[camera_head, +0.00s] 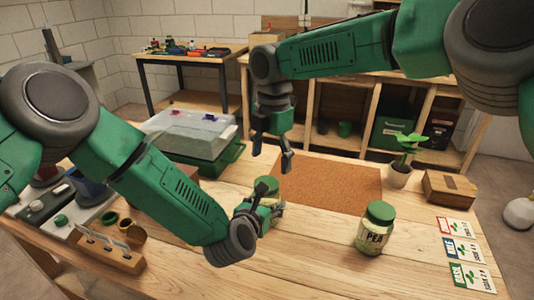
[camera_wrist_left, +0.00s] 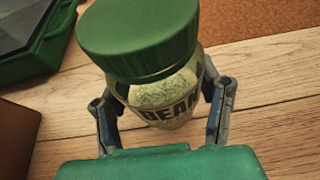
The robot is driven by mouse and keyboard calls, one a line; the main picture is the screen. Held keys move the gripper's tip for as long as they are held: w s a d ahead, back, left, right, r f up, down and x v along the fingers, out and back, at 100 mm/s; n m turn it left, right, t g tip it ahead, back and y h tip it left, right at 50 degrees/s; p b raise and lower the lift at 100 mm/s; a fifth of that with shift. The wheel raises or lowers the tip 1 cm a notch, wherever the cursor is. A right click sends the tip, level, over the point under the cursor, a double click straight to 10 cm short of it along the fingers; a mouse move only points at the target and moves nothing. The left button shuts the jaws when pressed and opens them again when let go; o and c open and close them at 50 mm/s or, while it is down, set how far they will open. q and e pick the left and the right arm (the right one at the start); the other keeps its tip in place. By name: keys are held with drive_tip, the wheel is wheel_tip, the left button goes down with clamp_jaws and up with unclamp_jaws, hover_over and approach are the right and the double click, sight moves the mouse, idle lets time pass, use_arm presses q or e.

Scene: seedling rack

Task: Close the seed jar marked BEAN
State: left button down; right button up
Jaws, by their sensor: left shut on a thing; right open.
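The jar marked BEAN (camera_wrist_left: 165,100) stands upright on the wooden bench in the left wrist view, with pale contents behind the glass. Its green lid (camera_wrist_left: 138,38) sits over its mouth; I cannot tell whether it is screwed tight. My left gripper (camera_head: 268,202) is shut on the jar's body, a finger on each side. In the head view the jar is largely hidden by this gripper, with its green lid (camera_head: 266,185) showing above. My right gripper (camera_head: 271,157) is open and empty, pointing down above the lid, apart from it.
A jar marked PEA (camera_head: 373,232) with a green lid stands to the right. A cork mat (camera_head: 330,180) lies behind. A covered green tray (camera_head: 190,135) is at the back left. A potted seedling (camera_head: 402,160), wooden box (camera_head: 448,188) and seed cards (camera_head: 466,255) are at the right.

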sight(266, 182)
drive_tip(key=shift+a+r+n, duration=0.45)
drive_tip(key=shift+a+n, duration=0.05)
drive_tip(key=shift+a, duration=0.25)
drive_tip(key=shift+d, duration=0.15)
drive_tip(key=shift+d, duration=0.1)
drive_tip(key=shift+d+f, duration=0.1)
drive_tip(key=shift+f, duration=0.25)
drive_tip(key=f, duration=0.7)
drive_tip(key=shift+a+f, duration=0.15)
drive_tip(key=shift+a, duration=0.1)
drive_tip(key=shift+d, duration=0.1)
